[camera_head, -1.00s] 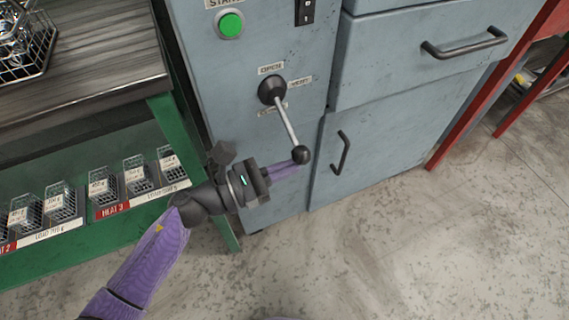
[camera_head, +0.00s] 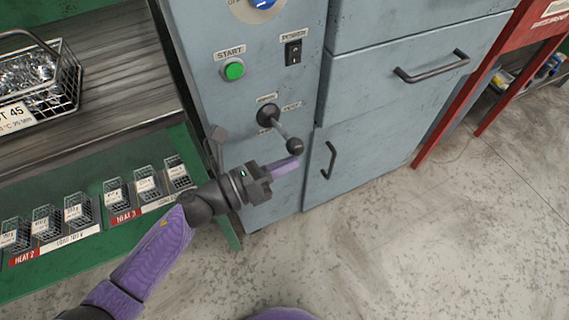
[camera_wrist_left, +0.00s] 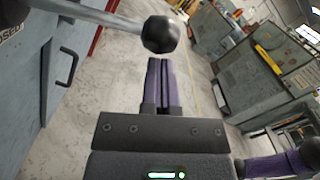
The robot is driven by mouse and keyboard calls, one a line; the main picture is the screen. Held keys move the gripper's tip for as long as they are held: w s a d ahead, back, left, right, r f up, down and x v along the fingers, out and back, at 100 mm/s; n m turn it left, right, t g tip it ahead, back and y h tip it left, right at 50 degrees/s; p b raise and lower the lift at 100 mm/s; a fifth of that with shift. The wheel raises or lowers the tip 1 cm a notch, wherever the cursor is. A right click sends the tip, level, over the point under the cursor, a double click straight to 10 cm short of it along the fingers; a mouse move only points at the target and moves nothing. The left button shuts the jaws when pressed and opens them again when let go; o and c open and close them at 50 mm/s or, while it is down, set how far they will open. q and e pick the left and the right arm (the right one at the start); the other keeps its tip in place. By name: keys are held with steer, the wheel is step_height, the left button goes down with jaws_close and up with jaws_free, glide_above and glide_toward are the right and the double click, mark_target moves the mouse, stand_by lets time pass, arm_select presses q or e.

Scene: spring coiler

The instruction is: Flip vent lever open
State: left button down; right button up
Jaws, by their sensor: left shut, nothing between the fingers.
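The vent lever (camera_head: 281,131) is a metal rod with a black ball knob (camera_head: 295,146) and a round black hub (camera_head: 267,115) on the blue-grey cabinet front. It slants down to the right from the hub. In the left wrist view the ball knob (camera_wrist_left: 160,34) hangs just beyond and above the fingertips. My left gripper (camera_head: 298,161) is shut and empty, its purple fingers just below the knob. I cannot tell if they touch it. The left wrist view shows the same shut fingers (camera_wrist_left: 162,62). My right gripper is not in view.
A green start button (camera_head: 234,70) and a black power switch (camera_head: 293,52) sit above the lever. A cabinet door handle (camera_head: 329,160) is right of the knob. A green rack (camera_head: 60,183) with small wire baskets stands left. Open floor (camera_head: 420,240) lies at lower right.

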arm_select(q)
steer(key=shift+r+p, duration=0.3)
steer(key=shift+r, duration=0.25)
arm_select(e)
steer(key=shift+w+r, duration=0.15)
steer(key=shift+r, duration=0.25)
arm_select(q)
steer(key=shift+w, duration=0.1)
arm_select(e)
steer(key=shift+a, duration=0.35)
